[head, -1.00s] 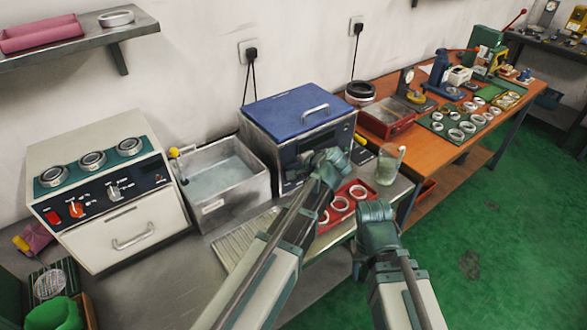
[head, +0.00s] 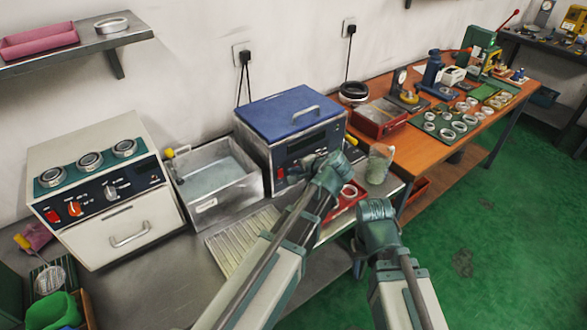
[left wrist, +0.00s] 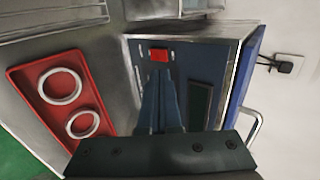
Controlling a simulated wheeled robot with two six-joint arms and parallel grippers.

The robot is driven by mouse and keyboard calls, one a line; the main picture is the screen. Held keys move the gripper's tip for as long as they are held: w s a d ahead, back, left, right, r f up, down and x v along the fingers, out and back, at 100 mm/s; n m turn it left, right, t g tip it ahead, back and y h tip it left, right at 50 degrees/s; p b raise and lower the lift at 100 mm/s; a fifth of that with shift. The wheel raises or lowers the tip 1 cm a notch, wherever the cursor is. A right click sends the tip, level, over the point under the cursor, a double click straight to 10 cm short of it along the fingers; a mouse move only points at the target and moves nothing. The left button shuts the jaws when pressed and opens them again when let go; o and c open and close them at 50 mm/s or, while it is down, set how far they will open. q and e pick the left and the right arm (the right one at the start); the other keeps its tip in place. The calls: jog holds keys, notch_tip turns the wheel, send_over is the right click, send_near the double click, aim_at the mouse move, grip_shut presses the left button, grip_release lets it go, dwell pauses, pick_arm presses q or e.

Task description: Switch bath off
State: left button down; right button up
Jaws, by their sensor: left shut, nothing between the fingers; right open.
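The bath is a metal box with a blue lid (head: 290,108) and a dark front panel, standing on the steel bench. In the left wrist view, its front panel (left wrist: 208,62) carries a red switch (left wrist: 159,55) and a dark display. My left gripper (head: 322,162) is in front of the bath's panel. In the left wrist view its shut, empty fingers (left wrist: 160,76) point at the panel just below the red switch; I cannot tell whether they touch it. My right gripper (head: 377,208) is open and empty, in front of the bench edge; its fingertips are hard to see.
A red tray (left wrist: 25,78) with white rings lies before the bath, partly behind my left arm in the head view. A glass jar (head: 379,165) stands right of the bath.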

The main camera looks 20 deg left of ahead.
pick_arm(q)
jog(key=s+d+r+p, duration=0.3)
jog(key=r+p, duration=0.3)
jog(key=r, duration=0.1)
jog(key=shift+d, duration=0.35)
jog(key=shift+s, duration=0.1)
jog(key=s+a+f+n+g+h, duration=0.2)
jog(key=s+f+n+g+h, duration=0.45)
jog(key=s, duration=0.65)
jog(key=s+d+m, duration=0.1)
jog(key=s+d, duration=0.2)
jog(key=d, duration=0.2)
jog(key=s+d+f+m, duration=0.1)
jog(key=s+d, duration=0.2)
jog(key=d, duration=0.3)
jog(key=shift+m, duration=0.35)
jog(key=shift+f, duration=0.1)
